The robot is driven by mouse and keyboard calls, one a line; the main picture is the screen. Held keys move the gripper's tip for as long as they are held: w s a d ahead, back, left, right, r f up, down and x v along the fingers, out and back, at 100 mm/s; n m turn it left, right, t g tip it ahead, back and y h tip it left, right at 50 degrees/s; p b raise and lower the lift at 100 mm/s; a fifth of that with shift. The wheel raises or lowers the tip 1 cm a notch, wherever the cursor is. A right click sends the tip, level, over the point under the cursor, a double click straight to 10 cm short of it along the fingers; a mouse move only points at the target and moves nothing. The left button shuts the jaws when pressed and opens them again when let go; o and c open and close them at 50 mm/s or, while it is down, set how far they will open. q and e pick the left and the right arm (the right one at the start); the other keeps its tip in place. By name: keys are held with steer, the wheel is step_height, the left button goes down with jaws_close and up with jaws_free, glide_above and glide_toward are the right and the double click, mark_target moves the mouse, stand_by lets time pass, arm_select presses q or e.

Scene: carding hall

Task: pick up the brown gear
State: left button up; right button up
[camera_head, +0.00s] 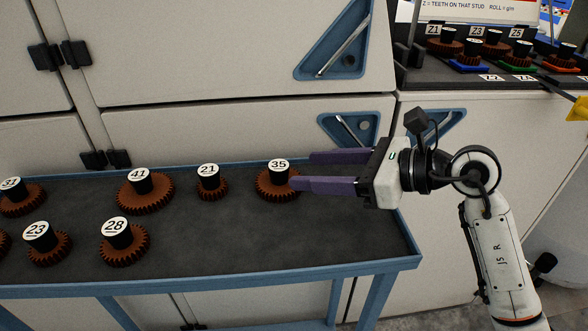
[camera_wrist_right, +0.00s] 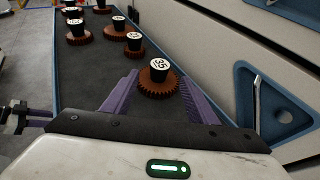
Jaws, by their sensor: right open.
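Several brown gears with black hubs and numbered white tops stand on a dark-topped, blue-edged cart. The gear marked 35 (camera_head: 274,189) is at the right end of the back row. My right gripper (camera_head: 300,170) is open, its purple fingers pointing left at this gear. In the right wrist view, gear 35 (camera_wrist_right: 158,86) sits between the fingertips, with a gap visible on each side. The near finger hides a little of its edge in the head view. A dark and purple part, probably my left gripper (camera_wrist_right: 38,113), shows at the wrist view's left edge; its jaws are unclear.
Gear 21 (camera_head: 209,189) and gear 41 (camera_head: 146,197) stand left of gear 35; gear 28 (camera_head: 125,246) is nearer the front. The cart's right part (camera_head: 340,235) is bare. Pale cabinet panels with blue triangular handles (camera_head: 340,40) rise behind. More gears sit on a bench at upper right.

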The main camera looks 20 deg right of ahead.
mark_target(276, 164)
steer(key=x, duration=0.2)
steer(key=shift+w+a, duration=0.1)
steer(key=shift+a, duration=0.25)
steer(key=x, duration=0.2)
steer(key=r+p+x, duration=0.1)
steer(key=x, duration=0.1)
steer(key=shift+w+a+f+p, duration=0.1)
steer(key=shift+w+p, duration=0.15)
steer(key=shift+p, duration=0.05)
steer(key=shift+w+a+f, duration=0.25)
steer(key=shift+w+a, duration=0.05)
steer(key=shift+w, duration=0.05)
steer(key=c, duration=1.3)
steer(key=shift+r, duration=0.2)
step_height(276, 164, up, 10)
steer(key=shift+f, duration=0.2)
arm_select(q)
steer(key=shift+v, duration=0.85)
arm_select(e)
steer(key=shift+d, duration=0.15)
